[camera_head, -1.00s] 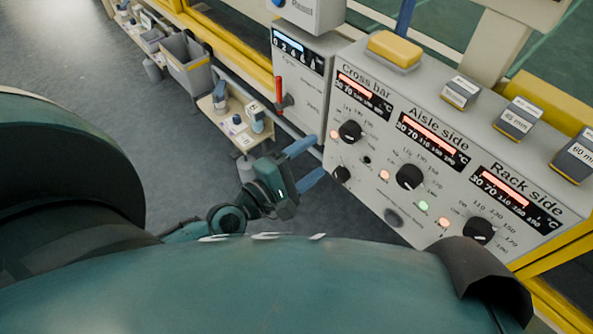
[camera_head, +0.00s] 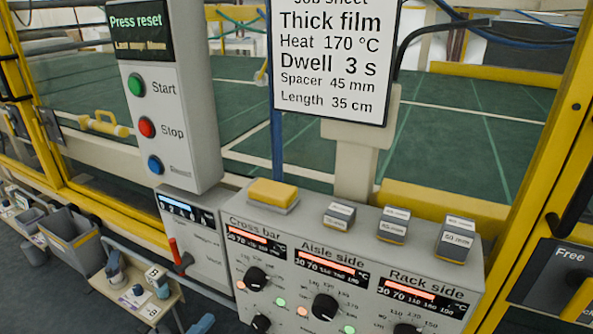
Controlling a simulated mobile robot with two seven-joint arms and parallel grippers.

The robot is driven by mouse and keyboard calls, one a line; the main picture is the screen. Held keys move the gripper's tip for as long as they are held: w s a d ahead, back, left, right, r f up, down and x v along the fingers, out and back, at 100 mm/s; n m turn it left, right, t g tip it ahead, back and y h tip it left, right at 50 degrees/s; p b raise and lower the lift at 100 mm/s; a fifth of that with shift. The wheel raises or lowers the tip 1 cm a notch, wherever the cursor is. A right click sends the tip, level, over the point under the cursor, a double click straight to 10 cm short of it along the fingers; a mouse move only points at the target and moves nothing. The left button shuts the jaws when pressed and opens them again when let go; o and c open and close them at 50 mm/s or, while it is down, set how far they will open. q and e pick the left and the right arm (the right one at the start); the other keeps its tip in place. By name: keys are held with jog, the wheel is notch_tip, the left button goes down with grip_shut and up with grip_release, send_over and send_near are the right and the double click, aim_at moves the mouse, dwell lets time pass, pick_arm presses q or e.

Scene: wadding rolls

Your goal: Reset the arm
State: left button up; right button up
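What looks like a blue fingertip of my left gripper (camera_head: 203,324) shows at the bottom edge, left of the heater panel. The rest of that gripper and its arm are out of frame, so its opening cannot be told. My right gripper is not in view. The grey heater panel (camera_head: 253,216) has black knobs and lit red bars for cross bar, aisle side and rack side.
A control box (camera_head: 178,125) with green, red and blue buttons reads "Press reset". A job sheet (camera_head: 333,60) hangs behind the panel. A yellow block (camera_head: 272,193) and several labelled spacers (camera_head: 393,224) sit on top. A grey bin (camera_head: 70,237) and small shelf (camera_head: 135,297) stand left.

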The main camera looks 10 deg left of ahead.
pick_arm(q)
jog(key=s+d+f+m+g+y+p, duration=0.1)
jog(key=s+d+f+m+g+p, duration=0.1)
jog(key=m, duration=0.7)
jog(key=s+d+f+m+g+y+p, duration=0.1)
jog(key=s+f+m+g+y+p, duration=0.1)
jog(key=s+f+m+g, duration=0.2)
notch_tip(320, 180, down, 3)
jog(key=m, duration=0.6)
jog(key=shift+d+m, duration=0.3)
jog(key=shift+d, duration=0.1)
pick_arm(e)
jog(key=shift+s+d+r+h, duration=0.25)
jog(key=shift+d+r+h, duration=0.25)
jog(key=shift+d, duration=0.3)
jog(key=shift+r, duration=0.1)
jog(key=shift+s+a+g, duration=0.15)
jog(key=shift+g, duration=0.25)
pick_arm(q)
jog(key=shift+r, duration=0.1)
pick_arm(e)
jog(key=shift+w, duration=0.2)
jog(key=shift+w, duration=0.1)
